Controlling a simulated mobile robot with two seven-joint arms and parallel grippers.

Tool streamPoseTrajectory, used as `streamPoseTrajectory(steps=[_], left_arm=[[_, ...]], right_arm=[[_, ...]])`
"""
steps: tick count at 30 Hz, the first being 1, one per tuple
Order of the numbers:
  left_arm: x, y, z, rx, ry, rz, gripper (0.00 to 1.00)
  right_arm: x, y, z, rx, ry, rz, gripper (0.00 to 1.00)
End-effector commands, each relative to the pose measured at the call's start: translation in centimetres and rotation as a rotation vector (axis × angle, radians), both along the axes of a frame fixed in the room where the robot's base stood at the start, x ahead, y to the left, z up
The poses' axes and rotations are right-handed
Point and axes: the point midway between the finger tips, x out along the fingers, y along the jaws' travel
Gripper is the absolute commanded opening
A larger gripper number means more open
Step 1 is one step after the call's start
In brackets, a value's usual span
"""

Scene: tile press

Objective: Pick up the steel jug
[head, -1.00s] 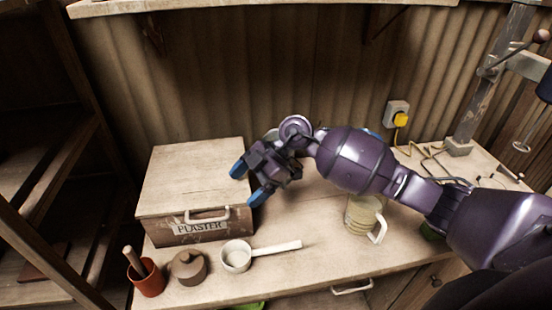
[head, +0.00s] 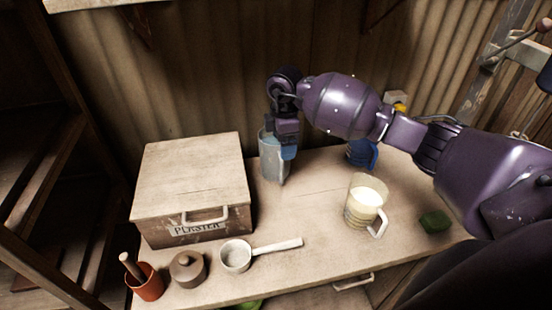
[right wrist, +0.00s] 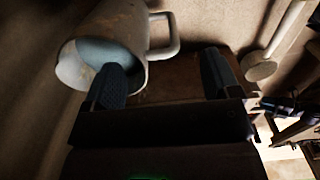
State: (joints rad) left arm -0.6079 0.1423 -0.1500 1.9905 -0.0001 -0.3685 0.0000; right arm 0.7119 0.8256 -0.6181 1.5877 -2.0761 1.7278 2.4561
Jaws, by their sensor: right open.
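The steel jug (head: 273,167) is a grey, upright, open vessel standing at the back of the bench, just right of the plaster box. My right gripper (head: 282,148) is at its rim, pointing down, and partly hides it. In the right wrist view the jug (right wrist: 128,28) shows its mouth and its loop handle (right wrist: 176,38). My right gripper (right wrist: 163,78) is open there. One finger overlaps the jug's mouth, and the other is out past the handle. I cannot tell whether either finger touches the jug. My left gripper is not in view.
The plaster box (head: 190,175) stands left of the jug. A clear jug of cream liquid (head: 362,203) and a green block (head: 435,221) are to the right, a blue thing (head: 362,153) behind. A scoop (head: 237,256), brown pot (head: 187,270) and red cup (head: 148,284) line the front.

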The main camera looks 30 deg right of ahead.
Motion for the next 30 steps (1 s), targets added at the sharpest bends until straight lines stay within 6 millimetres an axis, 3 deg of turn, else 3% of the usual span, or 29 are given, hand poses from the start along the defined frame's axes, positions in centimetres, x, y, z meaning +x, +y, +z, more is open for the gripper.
streamPoseTrajectory(steps=[8, 16, 24, 30], left_arm=[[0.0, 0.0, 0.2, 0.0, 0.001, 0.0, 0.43], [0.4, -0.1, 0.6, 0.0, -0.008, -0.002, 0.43], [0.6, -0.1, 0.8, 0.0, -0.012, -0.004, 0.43], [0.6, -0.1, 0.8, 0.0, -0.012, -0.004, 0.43]], right_arm=[[0.1, 0.4, -1.8, 0.002, 0.0, 0.002, 0.82], [0.3, 0.7, -5.3, 0.002, 0.001, 0.001, 0.82], [0.4, 0.7, -5.7, 0.002, -0.001, 0.002, 0.82], [0.4, 0.7, -5.7, 0.002, -0.001, 0.002, 0.52]])
